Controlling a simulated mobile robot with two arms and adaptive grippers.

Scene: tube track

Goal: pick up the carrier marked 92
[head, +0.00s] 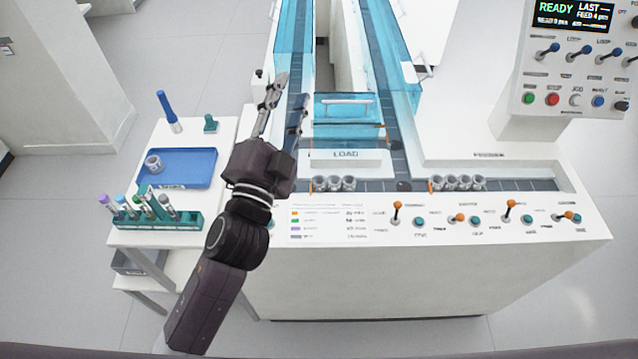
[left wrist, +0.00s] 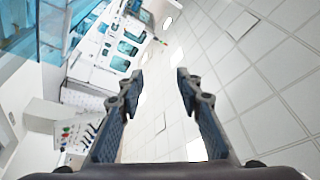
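Small grey ring-shaped carriers stand in a row on the track at the LOAD place (head: 334,183) in the head view. Several more stand in a row further right, by the feeder (head: 459,182). A single grey carrier (head: 153,163) sits in the blue tray on the left side table. No number 92 is legible on any of them. My left gripper (head: 287,95) is raised above the left track lane, apart from the carriers. Its fingers are open and empty, as the left wrist view (left wrist: 160,80) also shows. My right gripper is not in view.
A teal rack (head: 160,220) of capped tubes stands in front of the blue tray (head: 190,168). Clear blue covers (head: 390,60) line the lanes. Orange-tipped levers (head: 398,206) line the front panel. A control box (head: 570,65) stands at right.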

